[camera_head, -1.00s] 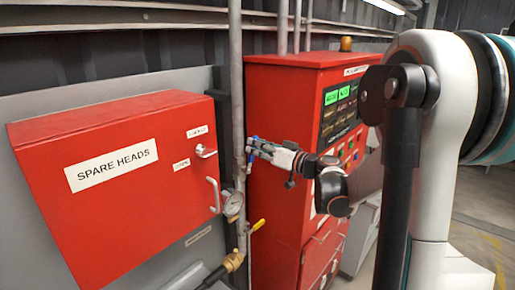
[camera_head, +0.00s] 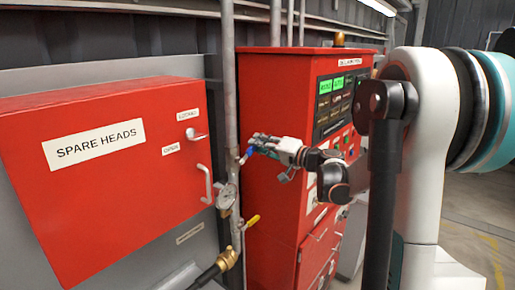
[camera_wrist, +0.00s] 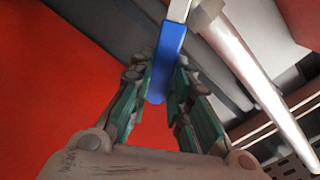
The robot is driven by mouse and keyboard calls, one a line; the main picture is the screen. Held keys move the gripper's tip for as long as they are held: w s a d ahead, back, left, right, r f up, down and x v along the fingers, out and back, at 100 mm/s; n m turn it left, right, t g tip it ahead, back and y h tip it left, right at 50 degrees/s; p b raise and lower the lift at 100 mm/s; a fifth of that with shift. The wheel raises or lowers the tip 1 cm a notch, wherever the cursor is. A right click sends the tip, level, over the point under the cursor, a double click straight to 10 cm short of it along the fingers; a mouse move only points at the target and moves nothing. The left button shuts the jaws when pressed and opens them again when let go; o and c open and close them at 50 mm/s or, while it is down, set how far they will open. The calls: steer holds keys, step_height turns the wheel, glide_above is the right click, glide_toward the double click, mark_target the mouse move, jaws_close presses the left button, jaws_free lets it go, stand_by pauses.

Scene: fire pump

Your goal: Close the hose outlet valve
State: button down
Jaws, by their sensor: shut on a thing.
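My gripper (camera_head: 256,146) is at this lever, in front of the red control cabinet. In the wrist view the blue lever (camera_wrist: 166,62) runs between the fingers of my gripper (camera_wrist: 160,82), which is shut on it. Lower on the pipe is a yellow lever (camera_head: 251,222), with no gripper near it. Below it a brass coupling (camera_head: 227,259) joins a black hose (camera_head: 206,276). The pictures carry no label naming the hose outlet valve.
A red SPARE HEADS box (camera_head: 95,200) with a handle stands close on the left. The red control cabinet (camera_head: 275,190) with lit green displays is close behind and right.

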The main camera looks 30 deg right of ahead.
steer(key=shift+w+d+f+m+b, duration=0.15)
steer(key=shift+f+m+b, duration=0.55)
steer(key=shift+m, duration=0.35)
steer(key=shift+d+f+m+b, duration=0.2)
steer(key=shift+f+m+b, duration=0.5)
steer(key=shift+m, duration=0.3)
steer(key=shift+w+d+f+m+b, duration=0.15)
steer(key=shift+f+m+b, duration=0.4)
steer(key=shift+f+m, duration=0.4)
steer(key=shift+s+r, duration=0.1)
steer(key=shift+s, duration=0.05)
steer(key=c, duration=1.5)
jaws_free()
steer(key=v, duration=1.2)
steer(key=shift+r, duration=0.1)
